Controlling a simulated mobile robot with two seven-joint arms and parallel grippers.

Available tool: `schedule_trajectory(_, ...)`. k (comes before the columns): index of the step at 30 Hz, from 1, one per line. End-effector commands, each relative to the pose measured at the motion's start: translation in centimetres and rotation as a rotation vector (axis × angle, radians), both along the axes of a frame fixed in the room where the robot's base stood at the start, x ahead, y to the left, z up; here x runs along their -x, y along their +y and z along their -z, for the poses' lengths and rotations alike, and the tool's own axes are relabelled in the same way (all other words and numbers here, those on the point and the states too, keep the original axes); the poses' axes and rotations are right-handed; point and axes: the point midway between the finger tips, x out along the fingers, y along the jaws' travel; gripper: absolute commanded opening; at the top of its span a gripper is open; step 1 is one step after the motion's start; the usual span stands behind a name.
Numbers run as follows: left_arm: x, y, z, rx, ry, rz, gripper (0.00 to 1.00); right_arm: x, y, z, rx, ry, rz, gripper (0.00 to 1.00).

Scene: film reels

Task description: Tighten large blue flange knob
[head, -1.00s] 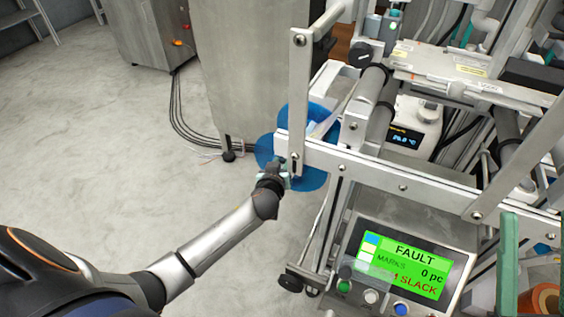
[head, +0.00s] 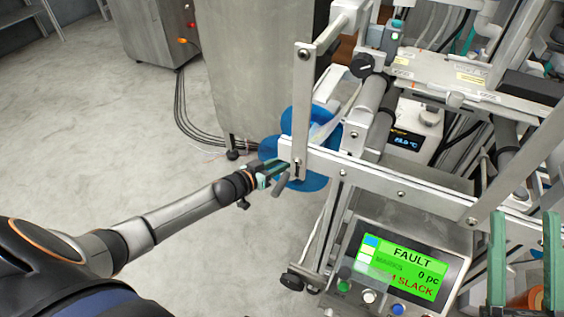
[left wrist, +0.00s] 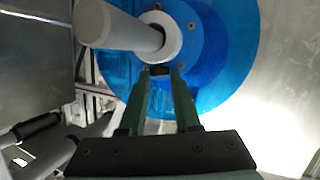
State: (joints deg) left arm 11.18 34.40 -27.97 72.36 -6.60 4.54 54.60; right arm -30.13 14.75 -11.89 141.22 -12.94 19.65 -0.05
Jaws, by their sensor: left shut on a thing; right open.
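The large blue flange (head: 312,183) shows behind the machine's white side bar in the head view. In the left wrist view the blue flange (left wrist: 215,60) fills the upper middle, with a light hub and a thick grey shaft (left wrist: 120,30) sticking out. My left gripper (head: 283,166) reaches the flange from the left. Its green fingers (left wrist: 158,76) converge on a small dark knob (left wrist: 159,69) at the flange's hub, just below the shaft; the fingertips partly hide it. My right gripper (head: 525,225) stands open at the lower right, fingers upright and apart, with nothing between them.
The machine's white side bar (head: 375,177) and upright post (head: 301,115) stand close beside the left gripper. A control panel (head: 405,262) reads FAULT and SLACK. A steel cabinet (head: 260,70) stands behind. The floor (head: 100,150) at left is clear.

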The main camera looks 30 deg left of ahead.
Motion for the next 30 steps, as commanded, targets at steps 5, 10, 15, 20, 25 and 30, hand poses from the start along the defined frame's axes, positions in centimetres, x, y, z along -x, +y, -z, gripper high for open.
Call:
schedule_trajectory(5,-0.17,0.32,-0.05,-0.004,-0.014,0.062,0.0,0.34,0.09,-0.41,0.0,-0.024,-0.007,0.5)
schedule_trajectory(10,-0.19,0.34,-0.06,-0.002,-0.02,0.091,0.0,0.55,0.14,-0.69,0.0,-0.037,-0.01,0.5)
schedule_trajectory(15,-0.16,0.28,-0.02,-0.001,-0.021,0.097,0.0,0.59,0.15,-0.74,0.0,-0.039,-0.011,0.5)
schedule_trajectory(20,-0.16,0.27,-0.03,-0.001,-0.021,0.096,0.0,0.61,0.17,-0.77,0.0,-0.039,-0.011,0.5)
schedule_trajectory(25,-0.17,0.25,-0.03,0.0,-0.021,0.096,0.41,0.63,0.17,-0.79,-0.001,-0.04,-0.011,0.5)
schedule_trajectory(30,-0.14,0.23,0.0,0.0,-0.02,0.097,0.61,0.64,0.17,-0.81,-0.001,-0.041,-0.012,0.5)
